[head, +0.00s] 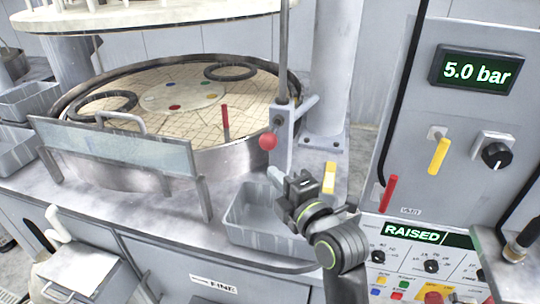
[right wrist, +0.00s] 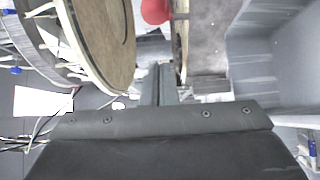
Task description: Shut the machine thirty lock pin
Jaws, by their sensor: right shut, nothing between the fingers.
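A red ball knob (head: 268,141), which looks like the lock pin's handle, sits on a grey post bracket (head: 283,128) at the rim of the round polishing platen. Part of a red ball also shows at the top of the right wrist view (right wrist: 155,10). My right gripper (head: 274,175) is shut and empty, just below the knob and apart from it, above the grey bin. Its closed fingers (right wrist: 163,86) point toward the red ball in the right wrist view. The pin's shaft is hidden, so I cannot tell how far it is in. My left gripper is not in view.
A grey bin (head: 240,228) lies under my right gripper. A clear splash guard (head: 120,150) stands before the platen. A red-handled lever (head: 224,118) rises near the rim. The control panel (head: 408,232) at right reads RAISED; a gauge (head: 476,70) reads 5.0 bar.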

